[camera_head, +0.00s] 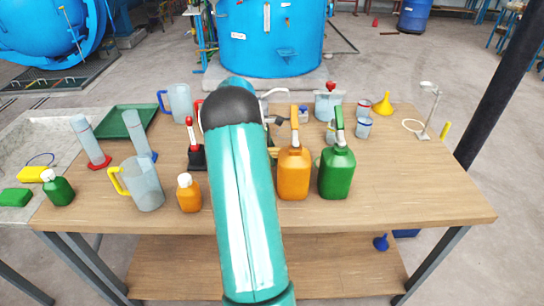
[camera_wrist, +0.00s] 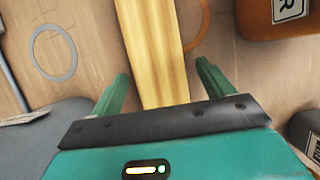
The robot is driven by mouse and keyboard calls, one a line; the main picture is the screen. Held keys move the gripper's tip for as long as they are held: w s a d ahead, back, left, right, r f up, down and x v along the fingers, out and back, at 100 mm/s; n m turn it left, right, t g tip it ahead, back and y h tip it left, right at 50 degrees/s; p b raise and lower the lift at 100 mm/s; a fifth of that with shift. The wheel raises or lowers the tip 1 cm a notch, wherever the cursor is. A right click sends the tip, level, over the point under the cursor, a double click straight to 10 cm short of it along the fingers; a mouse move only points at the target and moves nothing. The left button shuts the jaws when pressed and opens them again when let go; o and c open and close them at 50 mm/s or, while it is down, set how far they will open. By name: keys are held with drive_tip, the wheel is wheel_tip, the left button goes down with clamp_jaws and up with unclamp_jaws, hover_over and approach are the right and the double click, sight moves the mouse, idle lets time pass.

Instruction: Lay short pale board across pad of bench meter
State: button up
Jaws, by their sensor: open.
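The short pale board (camera_wrist: 153,45) shows in the wrist view as a yellowish wooden strip running from the top edge down to my gripper's body. My gripper (camera_wrist: 160,78) is open, with one green finger on each side of the board and a visible gap on both sides. The board's near end is hidden behind the gripper body. In the head view my arm covers most of this spot, and only a small yellowish piece, perhaps the board (camera_head: 273,155), shows beside it. I cannot make out the bench meter or its pad for certain.
An orange jug (camera_head: 293,172) and a green jug (camera_head: 337,172) stand close right of my arm. A black stand with a red top (camera_head: 195,155) and an orange bottle (camera_head: 189,193) are left of it. The wooden table's (camera_head: 430,190) right front is clear.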

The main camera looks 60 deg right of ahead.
drive_tip(key=shift+s+f, duration=0.1)
drive_tip(key=shift+f, duration=0.1)
drive_tip(key=c, duration=1.1)
drive_tip(key=shift+r, duration=0.1)
drive_tip(key=shift+c, duration=1.1)
